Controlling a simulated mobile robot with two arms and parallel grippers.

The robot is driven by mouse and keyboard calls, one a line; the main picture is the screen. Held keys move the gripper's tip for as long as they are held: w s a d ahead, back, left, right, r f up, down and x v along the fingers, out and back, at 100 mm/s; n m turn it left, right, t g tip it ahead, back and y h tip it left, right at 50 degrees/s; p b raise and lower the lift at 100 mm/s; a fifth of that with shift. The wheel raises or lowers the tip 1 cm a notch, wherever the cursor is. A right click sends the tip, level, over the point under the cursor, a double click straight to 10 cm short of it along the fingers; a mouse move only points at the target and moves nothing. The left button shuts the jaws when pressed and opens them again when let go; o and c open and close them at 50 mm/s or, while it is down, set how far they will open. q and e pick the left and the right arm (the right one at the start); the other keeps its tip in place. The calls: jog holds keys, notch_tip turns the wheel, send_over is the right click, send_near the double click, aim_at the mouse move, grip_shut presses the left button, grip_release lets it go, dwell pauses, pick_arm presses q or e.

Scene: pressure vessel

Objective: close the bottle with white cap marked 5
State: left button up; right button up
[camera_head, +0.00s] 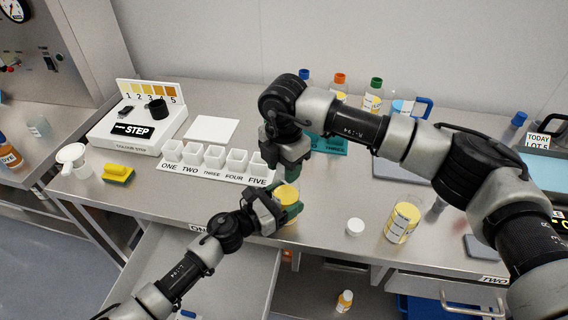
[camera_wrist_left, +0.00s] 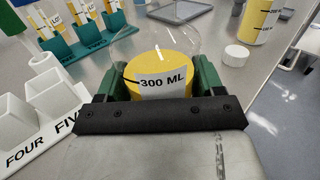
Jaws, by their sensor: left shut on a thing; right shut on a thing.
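My left gripper (camera_head: 280,208) is shut on a clear container of yellow liquid (camera_head: 287,194), in front of the cup marked FIVE. The container also shows in the left wrist view (camera_wrist_left: 160,75), between the green fingers, with a 300 ML label. My right gripper (camera_head: 286,168) is just above and behind it, pointing down. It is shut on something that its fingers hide. A loose white cap (camera_head: 355,226) lies on the bench to the right, and also shows in the left wrist view (camera_wrist_left: 236,55). No number is readable on it.
A labelled jar of yellow liquid (camera_head: 403,222) stands right of the cap. A white rack of numbered cups (camera_head: 213,163) is left of my grippers. A teal rack (camera_head: 328,146) and coloured-cap bottles stand behind. An open drawer (camera_head: 200,265) is below the front edge.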

jog(key=shift+f, duration=0.8)
jog(key=shift+f, duration=0.5)
pick_arm(q)
jog(key=c, duration=0.4)
jog(key=shift+c, duration=0.3)
pick_arm(e)
jog(key=m, duration=0.7)
jog(key=shift+w+a, duration=0.15)
jog(key=m, duration=0.4)
jog(key=shift+a+f, duration=0.1)
jog(key=shift+w+m, duration=0.2)
jog(key=shift+m, duration=1)
jog(key=o, duration=0.9)
